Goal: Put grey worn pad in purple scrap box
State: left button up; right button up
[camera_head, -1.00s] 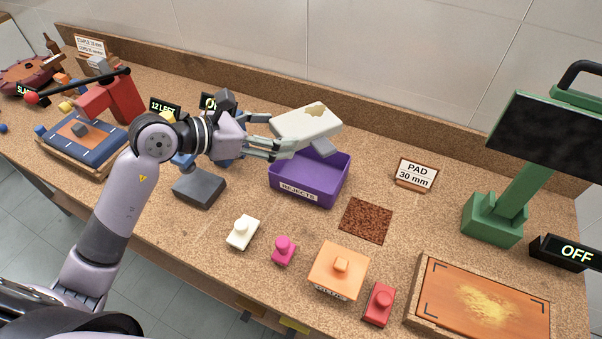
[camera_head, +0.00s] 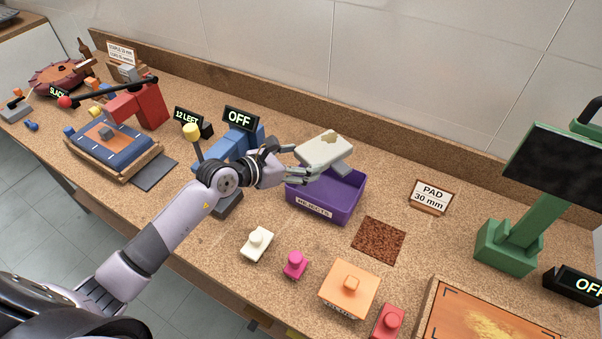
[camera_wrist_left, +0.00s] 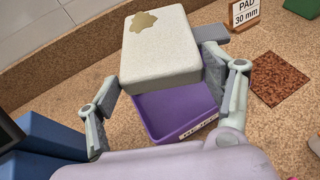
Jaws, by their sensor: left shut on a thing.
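The grey worn pad (camera_head: 322,148) is a pale grey block with a tan worn patch on top. My left gripper (camera_head: 318,166) is shut on it and holds it above the purple scrap box (camera_head: 347,209), an open box labelled REJECTS. In the left wrist view the pad (camera_wrist_left: 160,62) is between the two fingers of my gripper (camera_wrist_left: 165,78), with the purple box (camera_wrist_left: 160,112) below it. The pad hides part of the box's inside, and what I see of its floor is bare. My right gripper is not in view.
A brown rough square (camera_head: 379,239) and a PAD 30 mm sign (camera_head: 431,196) are right of the box. White (camera_head: 257,243), pink (camera_head: 295,264) and orange (camera_head: 349,288) knobbed blocks stand in front. A blue device (camera_head: 233,144) is close behind my wrist.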

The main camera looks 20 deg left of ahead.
pick_arm(q)
notch_tip(320, 180, down, 6)
jog(key=shift+r, duration=0.1)
dwell(0.4)
jog(key=shift+f+b, duration=0.6)
jog(key=o, duration=1.2)
jog(key=shift+c, duration=0.2)
jog(key=shift+r, duration=0.1)
